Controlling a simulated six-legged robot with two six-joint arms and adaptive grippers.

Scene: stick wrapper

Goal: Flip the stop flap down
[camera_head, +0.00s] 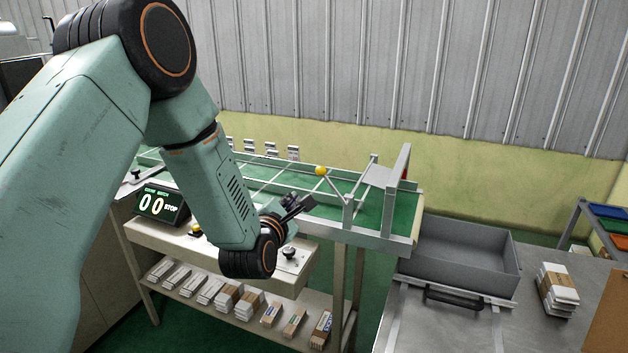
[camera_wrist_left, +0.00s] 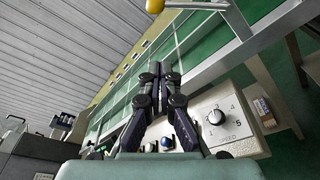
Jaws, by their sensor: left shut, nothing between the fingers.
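A rod with a yellow ball knob (camera_head: 320,171) slants up to the left from a metal bracket at the right end of the green conveyor (camera_head: 275,174). Beside it stands a tall upright grey plate (camera_head: 395,190), with a flatter grey plate (camera_head: 378,176) next to it. I cannot tell for certain which piece is the stop flap. My left gripper (camera_head: 297,203) is shut and empty, below and left of the knob and apart from it. In the left wrist view the shut fingertips (camera_wrist_left: 161,70) point along the conveyor, and the knob (camera_wrist_left: 154,6) is at the top edge. My right gripper is out of view.
A control box with a numbered dial (camera_wrist_left: 216,117) is under the gripper. A counter display (camera_head: 160,204) reads 00 and STOP. A grey tray (camera_head: 462,255) stands right of the conveyor on a metal table. Wrapped bundles (camera_head: 240,300) lie on the lower shelf.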

